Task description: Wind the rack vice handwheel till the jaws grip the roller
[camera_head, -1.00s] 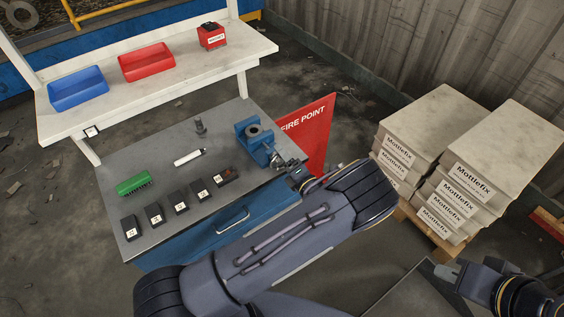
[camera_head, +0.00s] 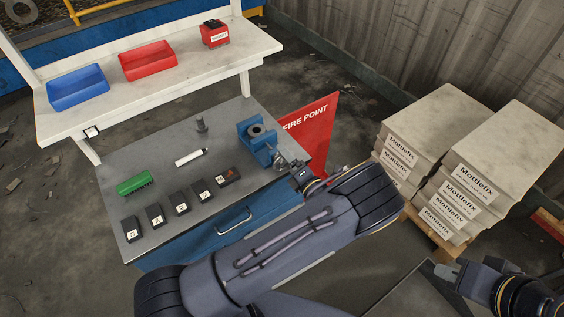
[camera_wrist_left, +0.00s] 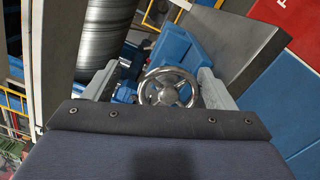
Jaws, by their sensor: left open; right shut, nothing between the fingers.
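The blue vice (camera_head: 262,150) sits at the right end of the grey workbench. A grey cylinder, apparently the roller (camera_head: 256,130), stands upright in it; whether the jaws touch it I cannot tell. The shiny spoked handwheel (camera_wrist_left: 168,90) is on the near side of the vice, facing my left wrist. My left gripper (camera_head: 291,167) is open, its two grey fingers (camera_wrist_left: 159,88) on either side of the wheel in the wrist view. Contact with the rim is not clear. A large metal cylinder (camera_wrist_left: 106,40) shows beyond the left finger. My right gripper (camera_head: 447,273) is shut and empty at lower right.
The workbench (camera_head: 155,165) also holds a white tube, a green brush-like block, a small grey post and several black blocks. A white shelf (camera_head: 110,112) carries blue and red bins. A red sign (camera_head: 315,130) stands behind the vice. Stacked Mottlefix packs (camera_head: 415,145) stand right.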

